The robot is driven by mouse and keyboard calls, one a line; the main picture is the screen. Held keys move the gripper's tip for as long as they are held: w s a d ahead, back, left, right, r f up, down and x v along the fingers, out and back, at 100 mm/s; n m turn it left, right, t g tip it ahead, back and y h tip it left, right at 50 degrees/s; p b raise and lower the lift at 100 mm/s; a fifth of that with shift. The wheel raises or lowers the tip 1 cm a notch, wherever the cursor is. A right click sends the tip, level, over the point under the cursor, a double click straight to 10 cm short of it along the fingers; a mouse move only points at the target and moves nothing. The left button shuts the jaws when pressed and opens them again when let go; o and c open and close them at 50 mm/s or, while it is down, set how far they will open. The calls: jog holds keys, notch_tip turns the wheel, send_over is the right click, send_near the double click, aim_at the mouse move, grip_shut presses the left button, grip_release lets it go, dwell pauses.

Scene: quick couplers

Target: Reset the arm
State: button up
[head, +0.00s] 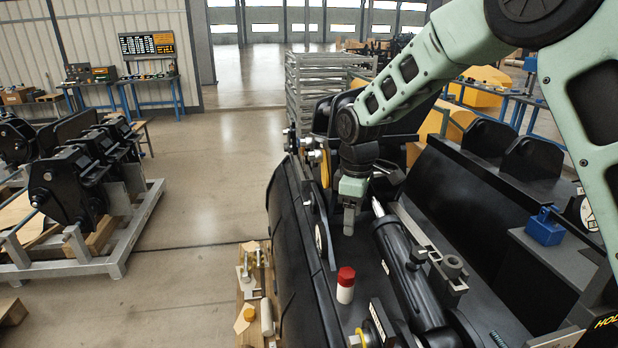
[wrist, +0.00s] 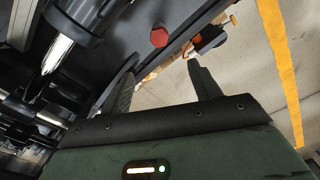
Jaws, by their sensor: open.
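My gripper (head: 349,222) hangs from my pale green arm above the black machine tray (head: 290,250), left of a black cylinder with a silver pointed tip (head: 405,270). In the wrist view, the two dark fingers of my gripper (wrist: 161,70) stand apart with nothing between them. The cylinder also shows at the upper left of the wrist view (wrist: 85,22). A white bottle with a red cap (head: 346,287) stands below and in front of my gripper in the head view. Its red cap appears beyond the fingers in the wrist view (wrist: 158,37).
A wooden board with fittings (head: 250,300) lies left of the tray. A blue block (head: 544,228) sits on the right ledge. A grey bracket (head: 447,270) stands beside the cylinder. Racked black couplers (head: 75,185) are at the left; the floor between (head: 200,190) is clear.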

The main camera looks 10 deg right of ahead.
jog(key=s+a+r+m, duration=0.15)
jog(key=s+a, duration=0.25)
jog(key=s, duration=0.4)
jog(key=s+a+r, duration=0.3)
jog(key=s+a, duration=0.1)
jog(key=s, duration=0.3)
jog(key=s+d+m, duration=0.1)
jog(key=s+m, duration=0.1)
jog(key=s, duration=1.7)
jog(key=shift+d+f+m+y+b, duration=0.2)
jog(key=shift+d+m+y+b, duration=0.1)
jog(key=shift+d+m+b, duration=0.1)
